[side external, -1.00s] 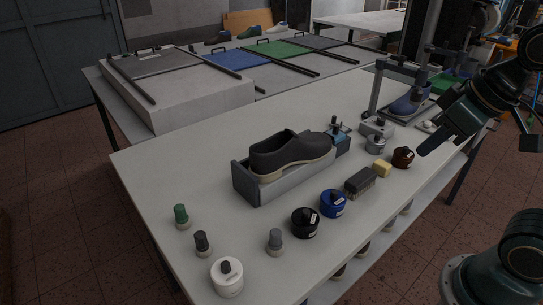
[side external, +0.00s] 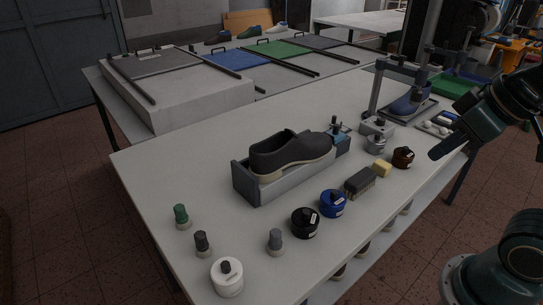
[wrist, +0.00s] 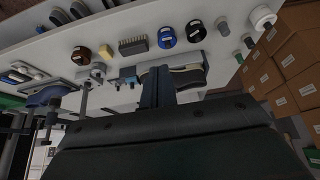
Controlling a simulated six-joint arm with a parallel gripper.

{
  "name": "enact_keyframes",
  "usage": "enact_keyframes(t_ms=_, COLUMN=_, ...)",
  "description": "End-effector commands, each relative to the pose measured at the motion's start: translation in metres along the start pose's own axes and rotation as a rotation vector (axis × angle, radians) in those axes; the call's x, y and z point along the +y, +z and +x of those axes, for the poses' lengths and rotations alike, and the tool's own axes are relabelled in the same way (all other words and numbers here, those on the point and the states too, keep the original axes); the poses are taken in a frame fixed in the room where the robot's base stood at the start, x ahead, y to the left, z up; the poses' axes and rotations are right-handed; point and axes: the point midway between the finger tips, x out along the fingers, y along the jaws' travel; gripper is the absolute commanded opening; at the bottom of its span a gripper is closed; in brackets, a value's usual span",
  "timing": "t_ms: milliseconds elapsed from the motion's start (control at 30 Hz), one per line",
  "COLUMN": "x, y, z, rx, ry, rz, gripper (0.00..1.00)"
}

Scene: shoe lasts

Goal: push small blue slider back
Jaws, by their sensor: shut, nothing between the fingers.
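A small blue slider part (side external: 337,131) with dark knobs sits at the right end of the grey shoe holder (side external: 290,184), close to the toe of a dark grey shoe (side external: 290,152). The blue part also shows in the wrist view (wrist: 127,76), just left of my fingers. My gripper (side external: 435,155) is over the right side of the table, apart from the holder and to its right. In the wrist view my gripper (wrist: 158,72) has its two fingers together, empty, with the shoe partly hidden behind them.
A black jar (side external: 305,223), a blue jar (side external: 333,204), a brush (side external: 360,182), a yellow block (side external: 382,169) and a brown jar (side external: 403,157) line the front edge.

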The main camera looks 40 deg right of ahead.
Motion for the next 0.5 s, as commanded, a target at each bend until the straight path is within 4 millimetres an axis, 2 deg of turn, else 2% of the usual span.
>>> enact_keyframes(t_ms=400, x=0.0000, y=-0.0001, z=0.0000, rx=0.000, ry=0.000, rz=0.000, gripper=0.00)
enact_keyframes(t_ms=500, x=0.0001, y=-0.0006, z=-0.0001, rx=0.000, ry=0.000, rz=-0.001, gripper=0.18)
